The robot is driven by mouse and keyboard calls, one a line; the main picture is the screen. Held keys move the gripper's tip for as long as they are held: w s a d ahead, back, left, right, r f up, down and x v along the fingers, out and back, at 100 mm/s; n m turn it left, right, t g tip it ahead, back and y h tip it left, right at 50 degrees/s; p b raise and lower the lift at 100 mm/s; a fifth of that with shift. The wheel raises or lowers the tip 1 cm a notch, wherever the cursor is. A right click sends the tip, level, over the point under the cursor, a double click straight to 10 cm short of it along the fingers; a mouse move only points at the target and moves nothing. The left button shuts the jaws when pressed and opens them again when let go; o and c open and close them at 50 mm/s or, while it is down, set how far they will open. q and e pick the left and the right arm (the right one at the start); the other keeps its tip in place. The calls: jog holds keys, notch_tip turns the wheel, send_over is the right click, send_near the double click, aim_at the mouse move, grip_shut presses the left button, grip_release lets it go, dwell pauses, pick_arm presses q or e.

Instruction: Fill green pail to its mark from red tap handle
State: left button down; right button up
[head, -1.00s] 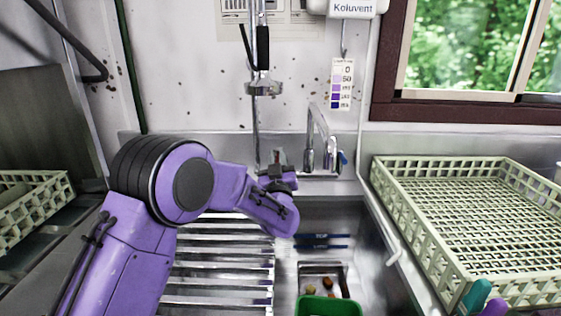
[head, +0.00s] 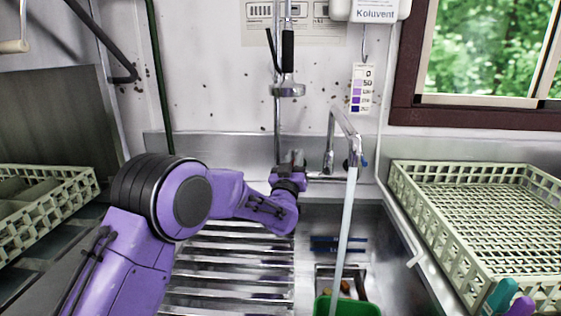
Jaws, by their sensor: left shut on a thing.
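The tap's spout (head: 345,124) rises from the back of the sink, and a stream of water (head: 346,215) runs from it down toward the green pail (head: 346,307). Only the top of the pail shows at the bottom edge; its mark and water level are out of view. My left gripper (head: 291,160) is at the left end of the tap body, shut on what seems to be the tap's left handle. The handle is mostly hidden by the gripper, so its red colour is hard to tell. A blue handle (head: 364,161) shows at the tap's right. My right gripper is not in view.
A ribbed metal drainboard (head: 235,265) lies left of the sink basin (head: 385,245). A cream dish rack (head: 480,215) stands at the right, and another rack (head: 45,205) at the left. A spray hose (head: 288,85) hangs above my left gripper.

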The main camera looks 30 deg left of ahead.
pick_arm(q)
jog(key=shift+a+r, duration=0.1)
jog(key=shift+r, duration=0.05)
jog(key=c, duration=1.1)
grip_release()
jog(key=shift+f, duration=0.2)
jog(key=shift+b+v, duration=0.4)
jog(key=shift+v, duration=0.8)
jog(key=s+d+b, duration=0.1)
jog(key=s+d, duration=0.1)
jog(key=s, duration=1)
jog(key=shift+s+d+b, duration=0.15)
jog(key=shift+d+b, duration=0.1)
jog(key=shift+b, duration=0.15)
